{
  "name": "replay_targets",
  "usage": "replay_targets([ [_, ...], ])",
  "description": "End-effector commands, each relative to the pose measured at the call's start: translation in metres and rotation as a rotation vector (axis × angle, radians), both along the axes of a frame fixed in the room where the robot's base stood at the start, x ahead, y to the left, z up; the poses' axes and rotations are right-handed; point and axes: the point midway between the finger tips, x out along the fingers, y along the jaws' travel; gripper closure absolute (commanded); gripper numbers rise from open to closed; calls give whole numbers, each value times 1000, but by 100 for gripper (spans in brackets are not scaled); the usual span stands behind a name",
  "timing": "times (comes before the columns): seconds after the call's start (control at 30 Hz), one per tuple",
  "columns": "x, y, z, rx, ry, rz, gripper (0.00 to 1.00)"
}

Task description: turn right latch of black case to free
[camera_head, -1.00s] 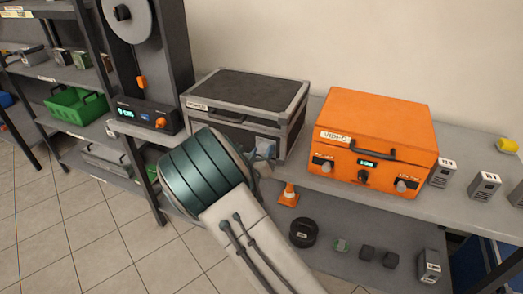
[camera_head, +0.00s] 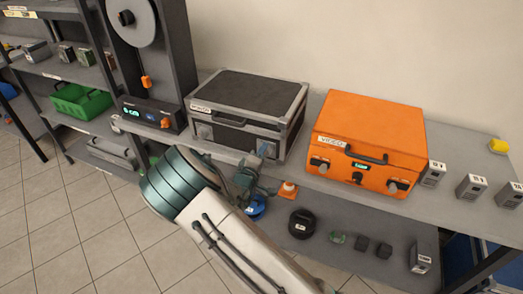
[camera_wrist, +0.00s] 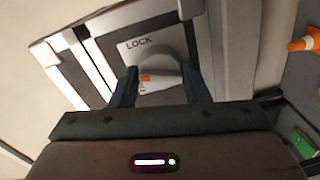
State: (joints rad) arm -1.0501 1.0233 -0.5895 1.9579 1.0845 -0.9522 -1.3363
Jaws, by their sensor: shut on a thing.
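The black case (camera_head: 248,98) with grey edges stands closed on the bench, its handle and latches facing me. Its right latch (camera_head: 268,148) is at the right end of the front; the left latch (camera_head: 205,131) is in plain view. My gripper (camera_head: 262,160) is at the right latch from below. In the wrist view, the latch plate (camera_wrist: 140,46) reads LOCK, with an orange mark beneath the knob. My gripper (camera_wrist: 160,88) is shut on the grey latch knob (camera_wrist: 168,68), one finger at each side. The knob's exact angle is hard to tell.
An orange VIDEO case (camera_head: 368,140) stands to the right on the bench, a dark reel machine (camera_head: 150,70) to the left. An orange cone (camera_head: 288,188), a blue round item (camera_head: 256,208) and a black round item (camera_head: 302,222) lie on the lower shelf.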

Motion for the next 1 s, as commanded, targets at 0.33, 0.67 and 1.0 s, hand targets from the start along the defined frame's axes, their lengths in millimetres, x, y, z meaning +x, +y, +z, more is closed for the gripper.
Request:
replay_targets([
  [0.33, 0, 1, 1, -249, 89, 2, 81],
  [0.67, 1, 2, 0, -367, 132, 2, 81],
  [1.0, 1, 2, -1, -389, 140, 1, 81],
])
